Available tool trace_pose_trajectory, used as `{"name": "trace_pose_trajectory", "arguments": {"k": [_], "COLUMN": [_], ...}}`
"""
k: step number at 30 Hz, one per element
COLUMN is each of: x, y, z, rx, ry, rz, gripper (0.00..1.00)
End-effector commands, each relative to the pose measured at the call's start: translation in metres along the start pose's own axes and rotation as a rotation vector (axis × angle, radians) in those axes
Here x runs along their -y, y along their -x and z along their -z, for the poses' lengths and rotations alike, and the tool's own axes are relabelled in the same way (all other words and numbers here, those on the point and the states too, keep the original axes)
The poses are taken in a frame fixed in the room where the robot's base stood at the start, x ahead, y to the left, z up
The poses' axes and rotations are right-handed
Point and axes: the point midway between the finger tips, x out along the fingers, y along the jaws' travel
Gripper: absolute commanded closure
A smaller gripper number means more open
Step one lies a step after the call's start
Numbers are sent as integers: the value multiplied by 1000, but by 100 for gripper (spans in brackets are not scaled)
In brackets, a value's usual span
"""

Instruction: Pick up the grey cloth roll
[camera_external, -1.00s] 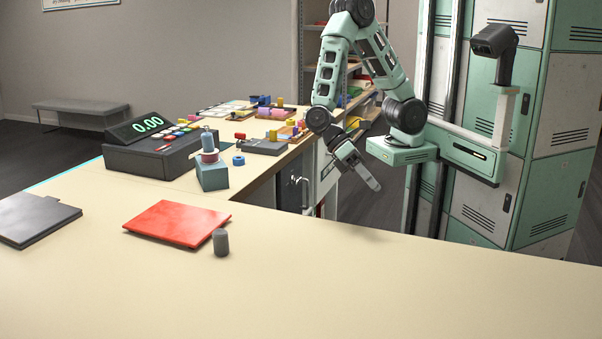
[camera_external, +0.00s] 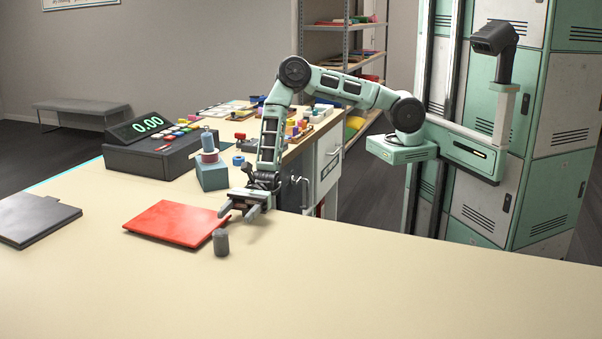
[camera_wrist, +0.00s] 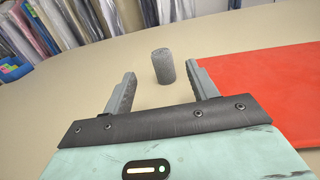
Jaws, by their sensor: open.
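The grey cloth roll (camera_external: 221,243) stands upright on the table, close to the near right corner of a red folder (camera_external: 175,223). It also shows in the wrist view (camera_wrist: 163,66), upright, just beyond the fingertips and between their lines, nearer the right finger. My gripper (camera_external: 235,212) is low over the table, behind the roll, with its fingers pointing toward it. In the wrist view my gripper (camera_wrist: 163,83) is open, with nothing between the fingers. The roll is apart from the left finger; whether the right fingertip touches it I cannot tell.
The red folder (camera_wrist: 262,88) lies right of the fingers in the wrist view. A dark folder (camera_external: 35,218) lies at the left. A register (camera_external: 150,145) and a blue block with spools (camera_external: 212,175) stand behind. The front and right of the table (camera_external: 400,285) are clear.

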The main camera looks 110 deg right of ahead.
Motion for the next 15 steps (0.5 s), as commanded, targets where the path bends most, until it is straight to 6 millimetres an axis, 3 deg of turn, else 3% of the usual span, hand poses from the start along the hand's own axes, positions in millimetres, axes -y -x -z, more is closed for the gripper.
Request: {"name": "trace_pose_trajectory", "arguments": {"k": [6,15], "x": [-2,0], "y": [-44,-68], "z": [-2,-1], "rx": [-1,-1], "ry": [1,1], "rz": [-4,-2], "gripper": [42,42]}}
